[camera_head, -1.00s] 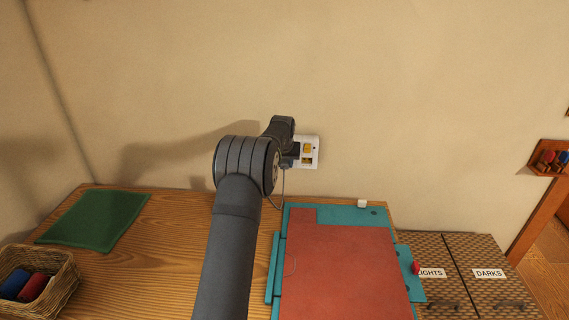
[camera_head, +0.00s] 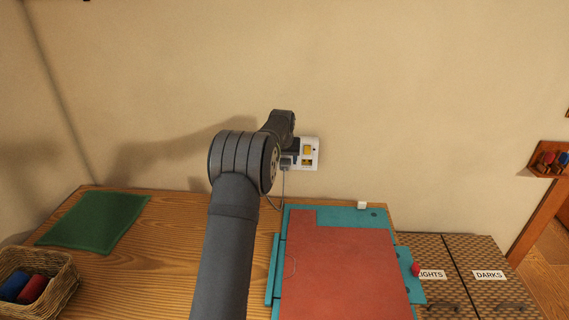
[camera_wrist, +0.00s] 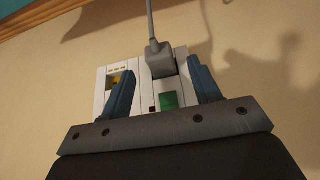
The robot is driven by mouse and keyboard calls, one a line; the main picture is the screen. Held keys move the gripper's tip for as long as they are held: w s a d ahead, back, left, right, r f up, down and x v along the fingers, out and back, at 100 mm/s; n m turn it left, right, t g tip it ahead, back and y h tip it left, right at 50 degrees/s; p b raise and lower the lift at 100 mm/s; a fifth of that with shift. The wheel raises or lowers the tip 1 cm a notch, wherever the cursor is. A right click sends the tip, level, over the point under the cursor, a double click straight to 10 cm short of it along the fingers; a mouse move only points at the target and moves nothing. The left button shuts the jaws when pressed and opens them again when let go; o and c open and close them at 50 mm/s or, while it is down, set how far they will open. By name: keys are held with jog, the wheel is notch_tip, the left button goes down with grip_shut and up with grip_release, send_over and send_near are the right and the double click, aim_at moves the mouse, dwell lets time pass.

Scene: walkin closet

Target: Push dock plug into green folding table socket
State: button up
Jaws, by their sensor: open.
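The grey plug (camera_wrist: 161,63) is at the white wall plate, with its cord rising out of the wrist view's top. Beside it on the plate (camera_wrist: 143,93) is a green square (camera_wrist: 167,101). The plug covers the opening there, so how deep it sits cannot be told. In the head view the plug (camera_head: 287,162) shows just beyond my wrist, its cord hanging down. My gripper (camera_wrist: 163,86) is open, one blue finger on each side of the plug with gaps between. The head view hides its fingers.
The plate also has a yellow-marked position (camera_head: 308,150). Below is a wooden counter (camera_head: 180,225) with a green cloth (camera_head: 95,221), a wicker basket (camera_head: 58,285) and a teal-and-red folding board (camera_head: 340,265). Woven hampers (camera_head: 455,250) stand at right. The wall above is clear.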

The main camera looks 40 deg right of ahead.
aim_at(284, 165)
jog(key=v, duration=1.4)
jog(key=x, duration=1.7)
jog(key=shift+f, duration=0.2)
jog(key=v, duration=1.8)
jog(key=x, duration=1.7)
jog(key=shift+f, duration=0.45)
jog(key=shift+s+a, duration=0.7)
